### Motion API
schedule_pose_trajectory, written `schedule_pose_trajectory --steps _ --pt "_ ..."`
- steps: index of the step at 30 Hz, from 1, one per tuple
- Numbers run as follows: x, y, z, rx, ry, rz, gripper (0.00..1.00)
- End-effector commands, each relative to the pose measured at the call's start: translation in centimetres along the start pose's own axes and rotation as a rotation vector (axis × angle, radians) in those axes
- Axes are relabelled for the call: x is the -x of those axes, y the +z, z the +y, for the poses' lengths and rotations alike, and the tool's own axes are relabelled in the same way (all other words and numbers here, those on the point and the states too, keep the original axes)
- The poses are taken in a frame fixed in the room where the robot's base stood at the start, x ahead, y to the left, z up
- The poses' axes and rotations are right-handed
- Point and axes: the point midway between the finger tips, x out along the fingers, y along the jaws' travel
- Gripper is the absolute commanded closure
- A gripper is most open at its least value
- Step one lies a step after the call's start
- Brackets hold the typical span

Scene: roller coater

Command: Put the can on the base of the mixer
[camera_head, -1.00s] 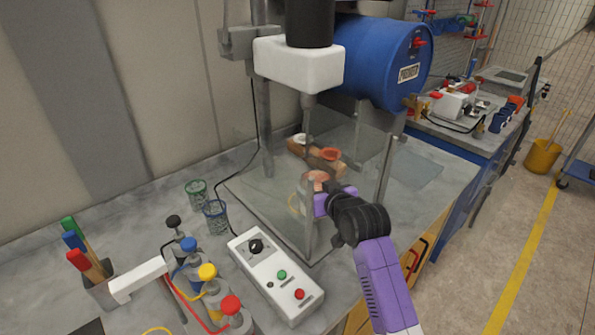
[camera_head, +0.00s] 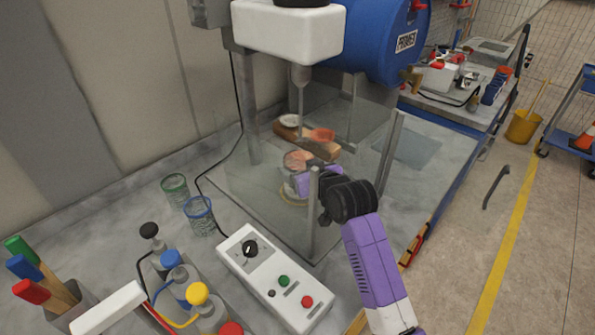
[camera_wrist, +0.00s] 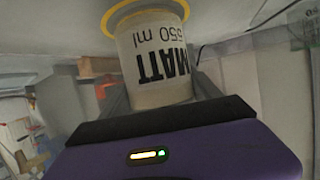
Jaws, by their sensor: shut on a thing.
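The can (camera_head: 298,160) has an open, salmon-coloured top and looks about upright inside the mixer's clear guard. My purple gripper (camera_head: 308,181) is shut on it from the front right. In the wrist view the can (camera_wrist: 152,58) is pale, with black "MATT 550 ml" lettering upside down, between my fingers. A yellow ring (camera_head: 291,201) on the mixer's base shows just under the can; the ring also shows around its far end in the wrist view (camera_wrist: 113,14). I cannot tell whether can and base touch. The mixer's white head (camera_head: 287,33) and shaft (camera_head: 300,105) are above.
Clear guard panels and a grey post (camera_head: 313,215) stand close to my gripper. A wooden block (camera_head: 320,149) with coloured discs lies behind the can. A white control box (camera_head: 273,280), two mesh cups (camera_head: 200,217) and several bottles (camera_head: 205,309) are at front left.

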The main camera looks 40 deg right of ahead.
Motion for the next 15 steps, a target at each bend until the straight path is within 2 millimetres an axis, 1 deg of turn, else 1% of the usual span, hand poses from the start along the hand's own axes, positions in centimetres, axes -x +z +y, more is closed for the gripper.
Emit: schedule_pose_trajectory --steps 3,9,10,13,15 --pt "0.09 -0.38 0.0 0.0 0.0 0.005 0.95" --pt "-0.05 -0.04 -0.01 0.0 0.0 0.004 0.95" --pt "-0.09 0.15 0.0 0.0 0.0 0.0 0.26" --pt "-0.06 0.08 -0.01 0.0 0.0 0.001 0.06" --pt "-0.06 0.07 0.0 0.0 0.0 0.001 0.06"
